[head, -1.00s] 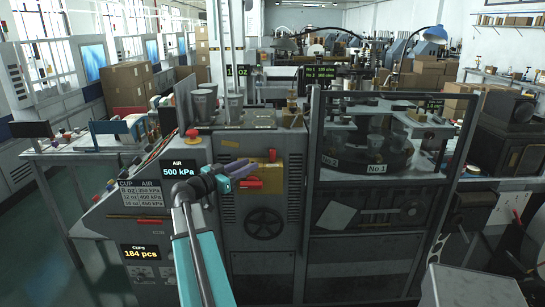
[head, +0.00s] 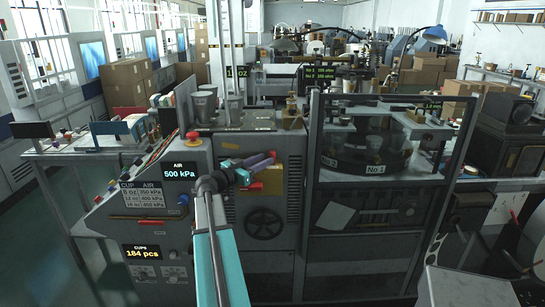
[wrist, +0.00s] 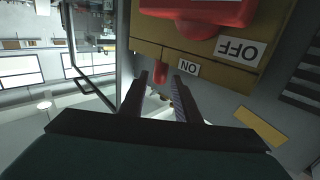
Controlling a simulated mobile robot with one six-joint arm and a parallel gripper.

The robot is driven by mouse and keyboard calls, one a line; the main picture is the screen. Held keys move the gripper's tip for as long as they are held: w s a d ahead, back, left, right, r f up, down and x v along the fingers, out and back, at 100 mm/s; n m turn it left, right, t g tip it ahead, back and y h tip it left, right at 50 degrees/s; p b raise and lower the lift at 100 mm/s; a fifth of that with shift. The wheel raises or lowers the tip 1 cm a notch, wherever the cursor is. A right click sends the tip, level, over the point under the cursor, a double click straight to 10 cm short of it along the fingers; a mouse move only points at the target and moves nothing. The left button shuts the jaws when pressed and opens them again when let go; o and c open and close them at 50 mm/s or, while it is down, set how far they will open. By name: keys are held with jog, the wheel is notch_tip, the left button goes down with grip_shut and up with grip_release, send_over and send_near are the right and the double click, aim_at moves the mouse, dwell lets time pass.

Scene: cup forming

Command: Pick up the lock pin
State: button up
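A small red pin (wrist: 160,71), probably the lock pin, shows at the lower edge of a tan plate (wrist: 200,50) in the wrist view. My gripper (wrist: 160,78) is open, with its two dark fingers pointing at the plate and one fingertip on each side of the pin in the picture. I cannot tell whether they touch it. In the head view my gripper (head: 273,158) is in front of the yellow plate (head: 273,181) on the machine front and hides part of it. The pin is not clear there.
A large red handle (wrist: 205,18) sits on the plate close above the fingers, beside ON and OFF labels. In the head view, a red emergency button (head: 193,138) and cups (head: 204,104) are to the left. A framed guard (head: 385,150) stands to the right.

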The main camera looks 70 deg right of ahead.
aim_at(272, 155)
jog(key=shift+s+d, duration=0.15)
jog(key=shift+d, duration=0.1)
jog(key=shift+p+x, duration=1.05)
jog(key=shift+x, duration=0.2)
jog(key=shift+p+x, duration=0.6)
jog(key=shift+x, duration=0.7)
jog(key=shift+d, duration=0.1)
grip_shut()
